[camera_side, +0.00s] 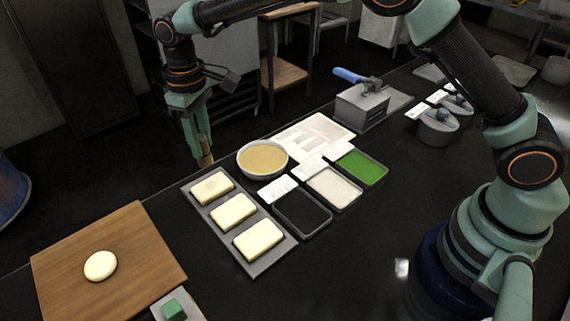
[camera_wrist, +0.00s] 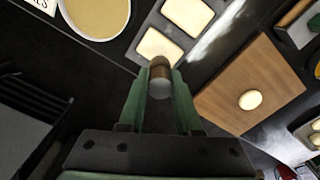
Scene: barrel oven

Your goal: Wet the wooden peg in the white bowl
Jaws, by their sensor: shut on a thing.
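My gripper (camera_side: 201,150) is shut on the wooden peg (camera_side: 206,160), a short brown cylinder pointing down. In the wrist view the peg (camera_wrist: 160,70) sits between the green fingertips (camera_wrist: 160,88). The white bowl (camera_side: 263,173), full of a yellowish liquid, stands on the dark counter just right of the peg in the side view. In the wrist view the bowl (camera_wrist: 125,22) is at the upper left, apart from the peg. The peg is not over the bowl; it is near the counter's far edge, beside the tray of pale blocks.
A grey tray (camera_side: 252,271) holds three pale blocks. Small trays of black, white and green (camera_side: 361,167) stand right of it, with paper sheets (camera_side: 312,136) behind. A wooden board (camera_side: 105,235) with a round pale piece (camera_side: 100,266) lies at left. A blue-handled press (camera_side: 362,101) stands farther back.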

